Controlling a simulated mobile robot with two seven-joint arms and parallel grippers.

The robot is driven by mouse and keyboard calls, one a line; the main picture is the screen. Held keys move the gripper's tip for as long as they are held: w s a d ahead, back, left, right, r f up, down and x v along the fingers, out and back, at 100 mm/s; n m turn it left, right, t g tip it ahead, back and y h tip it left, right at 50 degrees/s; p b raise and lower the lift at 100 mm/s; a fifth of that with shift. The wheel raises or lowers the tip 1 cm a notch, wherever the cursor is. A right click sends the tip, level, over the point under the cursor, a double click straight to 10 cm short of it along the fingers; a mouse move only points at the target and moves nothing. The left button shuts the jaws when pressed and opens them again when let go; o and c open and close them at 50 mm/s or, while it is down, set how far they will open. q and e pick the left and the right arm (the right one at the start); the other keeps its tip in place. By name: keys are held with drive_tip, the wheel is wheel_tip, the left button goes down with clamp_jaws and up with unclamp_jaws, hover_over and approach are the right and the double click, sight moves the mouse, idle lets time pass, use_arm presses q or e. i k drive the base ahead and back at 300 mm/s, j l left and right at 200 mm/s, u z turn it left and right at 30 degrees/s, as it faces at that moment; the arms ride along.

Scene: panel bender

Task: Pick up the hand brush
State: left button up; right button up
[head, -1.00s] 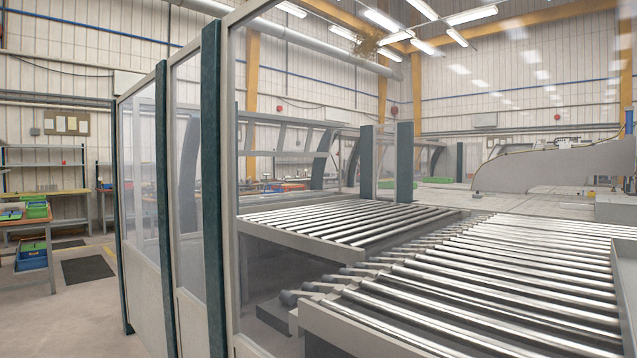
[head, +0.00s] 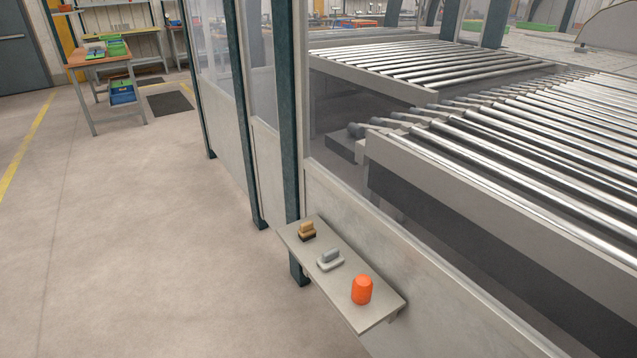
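A small brown block with a raised top and a dark underside (head: 307,230), which looks like the hand brush, sits at the far end of a narrow grey shelf (head: 347,303). The shelf is fixed along the outside of the fence panel. The brush stands apart from the other things on the shelf. Neither of my grippers is in view.
A grey handled block (head: 330,258) and an orange cylinder (head: 362,290) stand on the same shelf, nearer. The fence panel (head: 392,270) and dark posts rise behind it. Open floor (head: 150,240) lies left. A wooden workbench (head: 100,57) with bins stands farther back.

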sight(308, 232)
drive_tip(key=i+j+z, duration=0.1)
drive_tip(key=i+j, duration=0.15)
drive_tip(key=j, duration=0.15)
drive_tip(key=i+j+z, duration=0.15)
drive_tip(key=j, duration=0.3)
drive_tip(key=i+j+z, duration=0.1)
drive_tip(key=i+j, duration=0.2)
drive_tip(key=j, duration=0.15)
drive_tip(key=i+j+z, duration=0.1)
drive_tip(key=j, duration=0.35)
drive_tip(key=i+j+z, duration=0.15)
drive_tip(key=j, duration=0.35)
drive_tip(key=i+j+z, duration=0.1)
drive_tip(key=i+j, duration=0.15)
drive_tip(key=j, duration=0.25)
drive_tip(key=i+j+z, duration=0.15)
drive_tip(key=j, duration=0.4)
drive_tip(key=i+j+z, duration=0.1)
drive_tip(key=j, duration=0.4)
